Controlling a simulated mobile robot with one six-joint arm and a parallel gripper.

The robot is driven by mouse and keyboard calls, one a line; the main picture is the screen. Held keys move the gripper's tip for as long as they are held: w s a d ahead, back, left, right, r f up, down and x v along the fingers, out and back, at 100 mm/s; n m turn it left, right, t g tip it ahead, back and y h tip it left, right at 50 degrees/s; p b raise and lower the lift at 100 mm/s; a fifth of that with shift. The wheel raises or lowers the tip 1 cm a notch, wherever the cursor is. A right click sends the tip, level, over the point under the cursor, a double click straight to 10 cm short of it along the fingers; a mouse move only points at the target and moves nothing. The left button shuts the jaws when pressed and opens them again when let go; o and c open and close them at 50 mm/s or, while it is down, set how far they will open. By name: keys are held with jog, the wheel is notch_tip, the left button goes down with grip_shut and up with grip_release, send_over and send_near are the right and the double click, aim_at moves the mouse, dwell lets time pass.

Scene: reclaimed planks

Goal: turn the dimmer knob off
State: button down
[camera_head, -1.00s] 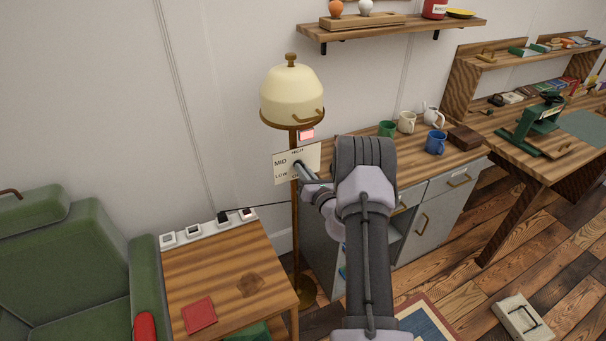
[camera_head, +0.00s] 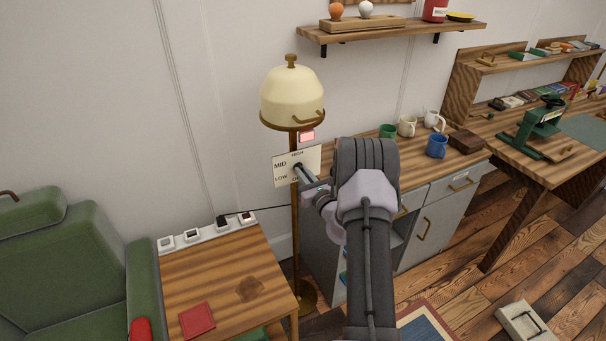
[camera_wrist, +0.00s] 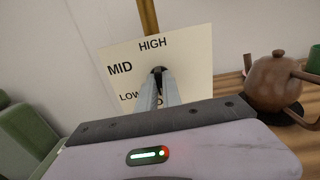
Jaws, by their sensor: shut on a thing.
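The dimmer is a cream plate (camera_head: 283,172) on the brass pole of a floor lamp (camera_head: 291,98) with a cream shade. In the wrist view the plate (camera_wrist: 190,62) reads HIGH at the top, MID at the left and LOW at the lower left; a further label at the bottom is mostly hidden by my fingers. The dark dimmer knob (camera_wrist: 156,71) sits at the plate's middle, partly covered by my fingertips. My gripper (camera_wrist: 160,78) is shut on the knob; it also shows at the plate in the head view (camera_head: 301,169). The knob's pointer direction cannot be made out.
A side table (camera_head: 215,275) with a red book (camera_head: 197,320) and several sockets stands below left, beside a green armchair (camera_head: 60,265). A counter with mugs (camera_head: 436,145) lies to the right. A brown pot (camera_wrist: 275,85) shows right of the plate in the wrist view.

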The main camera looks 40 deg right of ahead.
jog(key=c, duration=1.5)
grip_release()
jog(key=p+v, duration=0.2)
jog(key=v, duration=1.5)
jog(key=shift+s+f, duration=0.1)
jog(key=shift+s, duration=0.15)
